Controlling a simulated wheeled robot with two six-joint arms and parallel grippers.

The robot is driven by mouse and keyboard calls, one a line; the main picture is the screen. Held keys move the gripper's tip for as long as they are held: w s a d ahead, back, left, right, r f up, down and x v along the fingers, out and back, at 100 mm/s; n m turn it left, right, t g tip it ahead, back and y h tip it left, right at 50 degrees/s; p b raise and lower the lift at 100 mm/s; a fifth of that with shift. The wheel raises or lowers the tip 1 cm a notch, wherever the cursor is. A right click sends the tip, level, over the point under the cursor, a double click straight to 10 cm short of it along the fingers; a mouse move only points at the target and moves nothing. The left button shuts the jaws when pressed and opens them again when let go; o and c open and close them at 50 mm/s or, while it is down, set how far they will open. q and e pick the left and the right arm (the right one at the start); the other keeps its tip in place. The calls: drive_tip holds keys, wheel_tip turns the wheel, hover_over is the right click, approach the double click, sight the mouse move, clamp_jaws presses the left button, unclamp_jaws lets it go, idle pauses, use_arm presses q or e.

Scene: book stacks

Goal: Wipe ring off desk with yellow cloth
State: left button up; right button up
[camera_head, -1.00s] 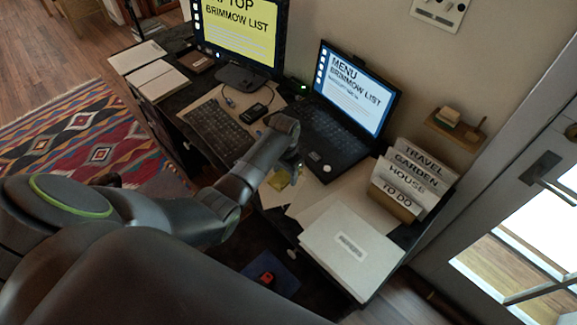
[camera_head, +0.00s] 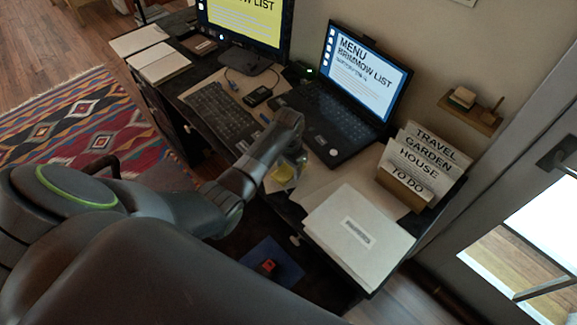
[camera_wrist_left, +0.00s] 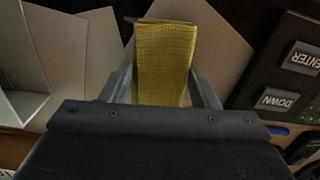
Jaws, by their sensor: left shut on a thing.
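My left gripper (camera_head: 290,160) is over the front part of the desk, beside the laptop. It is shut on the yellow cloth (camera_head: 283,174), which shows just below the fingers. In the left wrist view the yellow cloth (camera_wrist_left: 163,62) stands between the two fingers of the left gripper (camera_wrist_left: 165,85). Pale sheets or boards lie on the desk (camera_head: 318,182) beneath and around it. I cannot tell whether the cloth touches the desk. No ring mark can be made out; the gripper and cloth may hide it. My right gripper is not in view.
A laptop (camera_head: 325,120) stands behind the gripper, with a keyboard (camera_head: 222,112) and monitor (camera_head: 243,25) to its left. A white stack with a label (camera_head: 357,236) lies at the right front. A card holder (camera_head: 405,190) stands behind that stack.

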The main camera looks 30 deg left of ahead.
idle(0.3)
use_arm(q)
drive_tip(key=shift+f+b, duration=0.6)
drive_tip(key=shift+f, duration=0.35)
drive_tip(key=shift+d, duration=0.1)
